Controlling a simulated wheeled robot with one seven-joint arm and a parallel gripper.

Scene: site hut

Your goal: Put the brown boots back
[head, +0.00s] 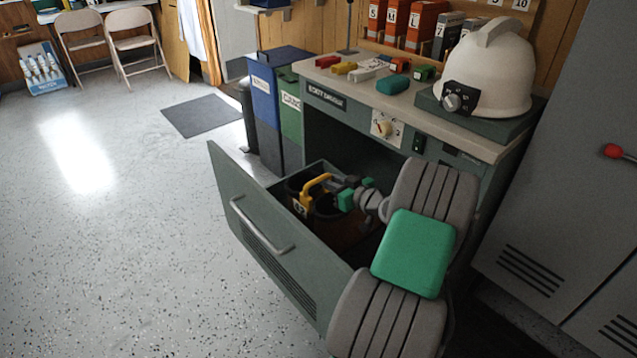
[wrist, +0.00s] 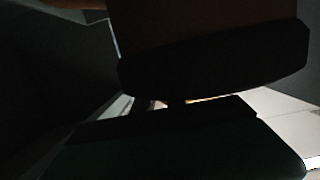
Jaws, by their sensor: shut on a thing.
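The brown boots (head: 345,237) are in the open drawer (head: 266,258) of the grey-green cabinet, dark and partly hidden by the drawer front and my arm. A yellow piece (head: 316,186) and a white numbered tag (head: 300,207) show at their top. My gripper (head: 332,194) reaches down into the drawer and is shut at the top of the boots. In the wrist view a brown shape (wrist: 205,30) with a thick black edge (wrist: 215,72) fills the upper part, very dark. I cannot tell whether the boots touch the drawer floor.
The worktop (head: 440,118) above holds a white helmet (head: 492,72) and small coloured blocks. Blue (head: 268,100) and green (head: 291,115) bins stand beyond the drawer. A grey locker (head: 560,190) is at the right. The floor at left is clear, with a dark mat (head: 203,115) farther back.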

